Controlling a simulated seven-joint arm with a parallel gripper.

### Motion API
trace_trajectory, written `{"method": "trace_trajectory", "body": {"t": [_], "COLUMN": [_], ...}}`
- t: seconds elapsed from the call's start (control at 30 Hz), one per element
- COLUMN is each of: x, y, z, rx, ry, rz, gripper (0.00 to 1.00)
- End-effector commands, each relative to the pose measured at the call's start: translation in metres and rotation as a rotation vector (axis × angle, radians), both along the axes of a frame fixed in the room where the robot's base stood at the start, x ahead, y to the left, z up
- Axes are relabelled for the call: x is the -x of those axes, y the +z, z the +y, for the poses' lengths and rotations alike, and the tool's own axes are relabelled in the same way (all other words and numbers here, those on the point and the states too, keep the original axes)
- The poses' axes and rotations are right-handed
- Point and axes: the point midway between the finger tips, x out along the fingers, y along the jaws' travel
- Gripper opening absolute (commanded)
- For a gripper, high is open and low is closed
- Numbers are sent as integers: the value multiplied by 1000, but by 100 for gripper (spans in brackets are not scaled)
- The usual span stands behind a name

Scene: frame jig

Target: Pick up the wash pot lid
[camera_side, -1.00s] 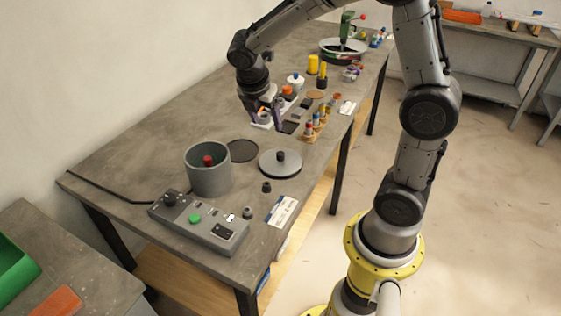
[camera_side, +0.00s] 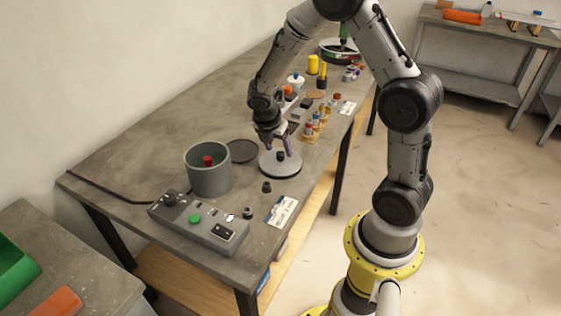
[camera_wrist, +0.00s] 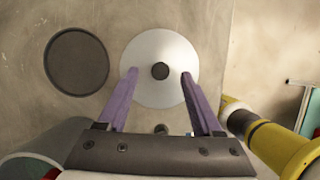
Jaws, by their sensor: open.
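The wash pot lid is a round light-grey disc with a dark knob, lying flat on the bench; I take it to be this lid (camera_side: 279,169). In the wrist view the lid (camera_wrist: 160,48) is at the top middle, its knob ahead of and between the fingers. My gripper (camera_side: 279,152) is above the lid, close to the knob; I cannot tell the exact gap. The grey wash pot (camera_side: 208,172) stands open to the left, with something red inside.
A dark round mesh disc (camera_side: 241,151) lies beside the lid. A control box (camera_side: 200,224) with a green button sits in front. A small dark knob-like part (camera_side: 267,187) and a white-blue card (camera_side: 282,210) are near. A vial rack (camera_side: 313,129) stands behind the lid.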

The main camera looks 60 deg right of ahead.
Motion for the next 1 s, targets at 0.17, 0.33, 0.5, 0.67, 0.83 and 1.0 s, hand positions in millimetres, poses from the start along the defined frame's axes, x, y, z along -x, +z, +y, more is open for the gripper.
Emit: {"method": "trace_trajectory", "body": {"t": [0.17, 0.33, 0.5, 0.67, 0.83, 1.0], "x": [1, 1, 1, 1, 1, 1], "y": [-20, -24, -24, -24, -24, -24], "z": [-9, -11, -11, -11, -10, -10], "rx": [0, -1, 0, 0, 0, 0], "ry": [-1, 0, 0, -1, 0, -1], "rz": [2, 0, 0, 0, 0, -1], "gripper": [67, 67, 60, 31, 0, 0]}}
